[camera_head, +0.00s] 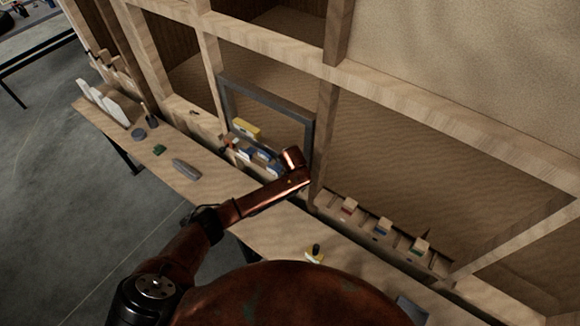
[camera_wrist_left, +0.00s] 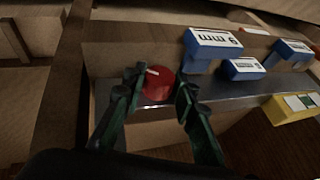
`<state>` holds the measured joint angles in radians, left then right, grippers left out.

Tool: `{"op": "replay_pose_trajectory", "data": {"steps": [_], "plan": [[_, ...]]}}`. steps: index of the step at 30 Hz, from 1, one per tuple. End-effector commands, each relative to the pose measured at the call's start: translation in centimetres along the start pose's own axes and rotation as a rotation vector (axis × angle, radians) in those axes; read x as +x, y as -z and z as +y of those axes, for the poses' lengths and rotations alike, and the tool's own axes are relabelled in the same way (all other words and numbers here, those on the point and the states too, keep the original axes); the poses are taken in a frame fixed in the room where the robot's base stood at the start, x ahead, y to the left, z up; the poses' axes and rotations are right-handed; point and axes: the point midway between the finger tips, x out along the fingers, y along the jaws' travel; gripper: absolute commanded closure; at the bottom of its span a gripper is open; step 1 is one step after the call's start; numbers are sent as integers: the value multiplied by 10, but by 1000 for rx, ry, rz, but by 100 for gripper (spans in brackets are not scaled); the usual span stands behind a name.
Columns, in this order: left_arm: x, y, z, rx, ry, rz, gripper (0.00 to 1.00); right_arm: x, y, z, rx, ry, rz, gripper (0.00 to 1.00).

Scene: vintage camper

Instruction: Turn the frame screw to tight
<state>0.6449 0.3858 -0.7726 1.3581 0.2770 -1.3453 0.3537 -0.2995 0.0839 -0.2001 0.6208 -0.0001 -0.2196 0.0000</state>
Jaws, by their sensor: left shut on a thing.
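The frame screw shows in the left wrist view as a round red knob (camera_wrist_left: 158,86) with a short pale mark near its upper left edge. It sits at a grey metal strip (camera_wrist_left: 235,88), the lower part of the frame. My left gripper (camera_wrist_left: 160,90) has its dark green fingers on either side of the knob and is shut on it. In the head view the dark grey rectangular frame (camera_head: 266,91) stands against the wooden wall. My copper arm reaches to its lower right corner and hides the knob and the fingers. My right gripper is not in view.
Blue blocks with white labels (camera_wrist_left: 213,43) and a yellow one (camera_wrist_left: 294,107) sit close beside the knob. More coloured blocks line the ledge at right.

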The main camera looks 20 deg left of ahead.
Motion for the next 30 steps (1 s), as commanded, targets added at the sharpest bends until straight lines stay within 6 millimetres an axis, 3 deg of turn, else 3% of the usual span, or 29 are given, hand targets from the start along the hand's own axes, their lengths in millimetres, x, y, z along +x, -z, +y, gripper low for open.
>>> {"op": "replay_pose_trajectory", "data": {"steps": [8, 9, 16, 25, 30], "plan": [[1, -1, 0, 3, 5, -1, 98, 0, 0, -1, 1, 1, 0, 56], [1, -1, 0, 3, 5, -1, 73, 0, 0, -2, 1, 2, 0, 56], [0, 0, 0, 3, 4, -1, 57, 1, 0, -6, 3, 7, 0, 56], [-1, 0, 0, 2, 3, 0, 56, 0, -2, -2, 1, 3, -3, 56], [-16, 1, 1, 2, 2, 3, 56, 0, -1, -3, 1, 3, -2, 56]]}}
